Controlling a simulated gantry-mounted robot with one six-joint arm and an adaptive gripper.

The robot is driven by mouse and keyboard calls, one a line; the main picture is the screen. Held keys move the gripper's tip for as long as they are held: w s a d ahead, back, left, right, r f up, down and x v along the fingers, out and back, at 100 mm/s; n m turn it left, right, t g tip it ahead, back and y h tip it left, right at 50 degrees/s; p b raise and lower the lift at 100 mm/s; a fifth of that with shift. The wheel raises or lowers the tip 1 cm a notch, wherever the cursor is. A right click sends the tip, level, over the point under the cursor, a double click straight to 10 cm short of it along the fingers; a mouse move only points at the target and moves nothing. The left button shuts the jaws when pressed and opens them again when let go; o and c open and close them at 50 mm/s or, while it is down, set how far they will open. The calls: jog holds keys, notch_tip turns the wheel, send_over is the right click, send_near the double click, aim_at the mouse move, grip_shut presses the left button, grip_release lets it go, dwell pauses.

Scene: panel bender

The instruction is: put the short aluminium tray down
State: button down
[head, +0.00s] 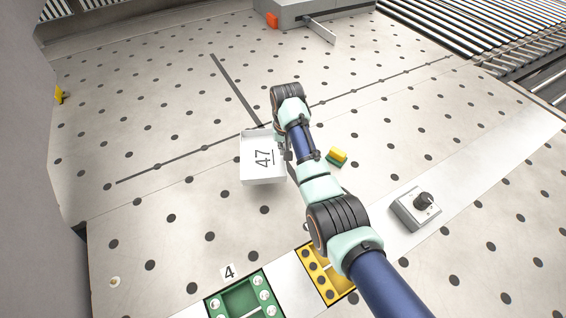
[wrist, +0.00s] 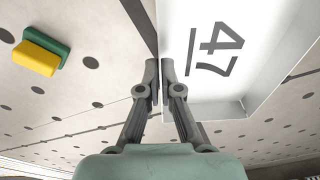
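The short aluminium tray (head: 262,172) is a pale, shallow tray with the number 47 on its floor. It is near the middle of the perforated table in the head view, left of my arm. In the wrist view the tray (wrist: 265,60) fills the upper right. My gripper (wrist: 160,72) has its fingertips close together on either side of the tray's near side wall, pinching it. In the head view my gripper (head: 284,150) is at the tray's right side, partly hidden by my arm. I cannot tell whether the tray's underside touches the table.
A yellow and green block (head: 337,156) lies right of my arm. A grey box with a black knob (head: 418,206) stands farther right. Green (head: 243,300) and yellow (head: 322,277) holders are at the front. The table left of the tray is clear.

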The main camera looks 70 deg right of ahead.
jog(key=shift+f+b, duration=0.45)
jog(key=shift+f, duration=3.05)
jog(key=shift+f, duration=0.2)
jog(key=c, duration=1.3)
grip_release()
jog(key=r, duration=0.4)
jog(key=r+p, duration=0.1)
jog(key=r, duration=0.3)
jog(key=a+r+p, duration=0.1)
jog(key=r, duration=0.3)
jog(key=shift+s+r, duration=0.2)
jog(key=shift+s, duration=0.2)
jog(key=shift+a, duration=0.1)
